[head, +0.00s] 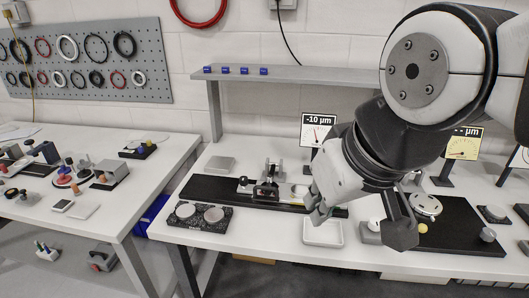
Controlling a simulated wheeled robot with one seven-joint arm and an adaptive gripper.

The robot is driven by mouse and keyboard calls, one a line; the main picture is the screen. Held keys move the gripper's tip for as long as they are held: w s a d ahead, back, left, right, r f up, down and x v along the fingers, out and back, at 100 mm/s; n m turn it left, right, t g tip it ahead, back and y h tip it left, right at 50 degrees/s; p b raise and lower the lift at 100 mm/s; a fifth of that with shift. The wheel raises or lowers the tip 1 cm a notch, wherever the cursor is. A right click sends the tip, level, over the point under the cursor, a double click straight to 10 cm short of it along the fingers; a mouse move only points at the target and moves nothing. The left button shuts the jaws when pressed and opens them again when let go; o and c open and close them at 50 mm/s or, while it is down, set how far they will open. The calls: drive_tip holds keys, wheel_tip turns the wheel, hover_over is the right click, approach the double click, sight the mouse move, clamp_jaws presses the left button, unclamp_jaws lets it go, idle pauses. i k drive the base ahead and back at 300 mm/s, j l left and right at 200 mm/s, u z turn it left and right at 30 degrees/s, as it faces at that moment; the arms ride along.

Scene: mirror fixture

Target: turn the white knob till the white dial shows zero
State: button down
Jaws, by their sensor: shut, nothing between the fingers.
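The white dial (316,130) stands upright behind the bench fixture, and its readout says -10 µm. Its lower right part is hidden by my arm. The long black fixture board (215,187) carries a small mirror mount (266,190). A small white round part (243,181) left of the mount looks like a knob, but I cannot tell for sure that it is the white knob. My gripper (318,213) points down by the board's right end. It is shut and empty, to the right of the mount, and hides part of that end.
A second, yellowish dial (463,146) stands behind a black board (465,225) on the right. A white tray (322,233) lies below my gripper. A dark plate with two discs (187,211) is at front left. A shelf (290,75) runs behind.

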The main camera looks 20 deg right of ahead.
sight(373, 224)
drive_tip(key=i+l+z, duration=0.1)
drive_tip(key=z, duration=0.9)
